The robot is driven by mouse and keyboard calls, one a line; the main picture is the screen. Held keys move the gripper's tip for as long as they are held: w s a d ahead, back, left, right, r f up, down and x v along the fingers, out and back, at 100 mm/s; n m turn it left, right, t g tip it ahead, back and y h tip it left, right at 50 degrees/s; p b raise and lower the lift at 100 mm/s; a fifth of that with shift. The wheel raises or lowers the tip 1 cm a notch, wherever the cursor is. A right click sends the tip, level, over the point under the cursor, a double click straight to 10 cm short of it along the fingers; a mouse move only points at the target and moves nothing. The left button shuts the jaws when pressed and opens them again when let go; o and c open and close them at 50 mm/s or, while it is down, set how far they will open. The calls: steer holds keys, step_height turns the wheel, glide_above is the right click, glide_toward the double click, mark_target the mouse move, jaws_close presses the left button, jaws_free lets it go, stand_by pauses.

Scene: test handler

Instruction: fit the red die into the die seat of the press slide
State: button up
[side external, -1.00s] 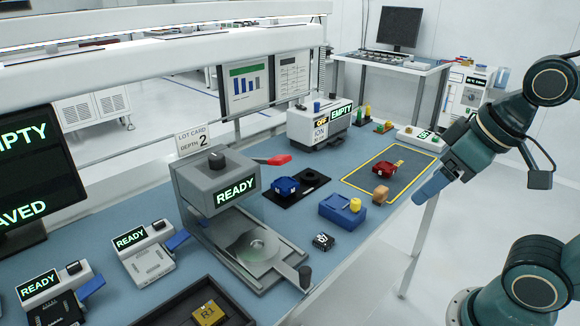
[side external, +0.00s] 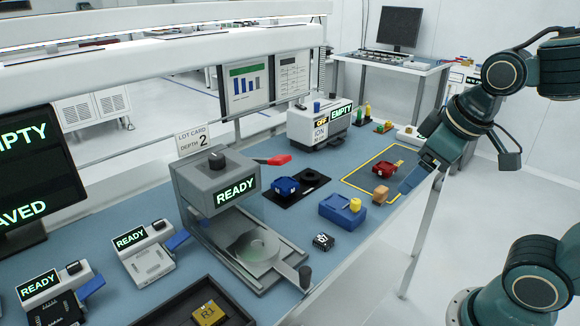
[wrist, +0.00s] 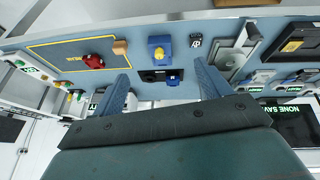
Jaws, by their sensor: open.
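The red die (side external: 384,168) lies on the dark mat (side external: 362,183) with the yellow outline, right of centre on the bench; it also shows in the wrist view (wrist: 92,60). The press (side external: 222,190) reads READY. Its press slide (side external: 270,268) is out at the front, with a round, pale seat (side external: 257,247) that looks empty. My gripper (side external: 410,181) is open and empty, above the right edge of the bench, right of the red die and apart from it. In the wrist view both blue fingers of my gripper (wrist: 163,84) are spread, with the red die left of them.
A tan block (side external: 380,194) sits in front of the red die. A blue block with a yellow knob (side external: 341,210), a black cube (side external: 323,242) and a blue die (side external: 286,187) on a black holder stand between mat and press. A lot card (side external: 192,139) reads DEPTH 2.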

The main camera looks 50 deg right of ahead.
steer(key=w+d+f+n+g+h, duration=0.3)
steer(key=w+d+f+n+h, duration=0.25)
steer(key=w+d, duration=0.45)
steer(key=n+g+h, duration=0.2)
steer(key=n+h, duration=0.3)
steer(key=n, duration=0.4)
glide_toward(385, 166)
steer(key=a, duration=0.2)
steer(key=s+a, duration=0.1)
steer(key=shift+a+r, duration=0.2)
steer(key=shift+r, duration=0.15)
steer(key=shift+w+d+f+n+h, duration=0.2)
steer(key=shift+w+f+n+h, duration=0.15)
steer(key=shift+n+h, duration=0.25)
steer(key=shift+w+d+f+n+h, duration=0.2)
steer(key=shift+f+n+h, duration=0.15)
steer(key=shift+n+h, duration=0.15)
steer(key=shift+x, duration=4.35)
steer(key=shift+f, duration=0.1)
steer(key=shift+x, duration=2.55)
steer(key=shift+s+f, duration=0.1)
steer(key=shift+a, duration=0.1)
steer(key=shift+c, duration=0.5)
